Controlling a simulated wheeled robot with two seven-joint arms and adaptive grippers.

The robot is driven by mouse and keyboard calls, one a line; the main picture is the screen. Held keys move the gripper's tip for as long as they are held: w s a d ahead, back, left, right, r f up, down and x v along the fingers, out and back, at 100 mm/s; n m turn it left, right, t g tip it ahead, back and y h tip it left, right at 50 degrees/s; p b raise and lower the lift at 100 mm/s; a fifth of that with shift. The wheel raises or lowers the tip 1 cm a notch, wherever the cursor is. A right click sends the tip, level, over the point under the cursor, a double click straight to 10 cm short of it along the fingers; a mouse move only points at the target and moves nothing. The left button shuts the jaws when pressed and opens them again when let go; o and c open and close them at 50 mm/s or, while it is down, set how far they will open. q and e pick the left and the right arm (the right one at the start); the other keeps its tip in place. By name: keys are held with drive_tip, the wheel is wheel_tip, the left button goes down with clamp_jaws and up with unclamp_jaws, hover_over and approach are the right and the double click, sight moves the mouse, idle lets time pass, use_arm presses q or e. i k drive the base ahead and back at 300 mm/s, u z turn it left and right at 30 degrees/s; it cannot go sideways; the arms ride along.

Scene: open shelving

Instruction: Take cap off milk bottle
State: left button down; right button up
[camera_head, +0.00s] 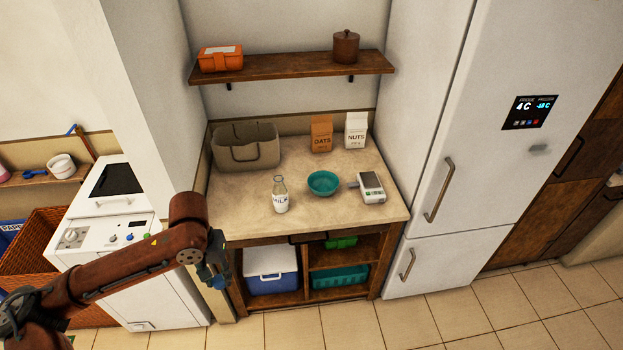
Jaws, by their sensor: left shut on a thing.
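The milk bottle (280,196) is clear glass with white milk and a "MILK" label. It stands upright on the counter, left of the teal bowl. No coloured cap shows on its neck, though the top is small in the picture. My left gripper (217,278) is in front of the counter's left front corner, pointing down, well apart from the bottle. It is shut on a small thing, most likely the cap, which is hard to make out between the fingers. My right gripper is not in view.
The counter (240,216) also bears a grey basket (246,150), a teal bowl (323,182), a kitchen scale (371,187) and two bags. A wooden shelf (295,66) hangs above. The fridge (455,150) closes off the right. The counter around the bottle is clear.

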sight(279, 193)
drive_tip(key=z, duration=1.15)
drive_tip(key=i, duration=1.05)
drive_tip(key=u, duration=1.25)
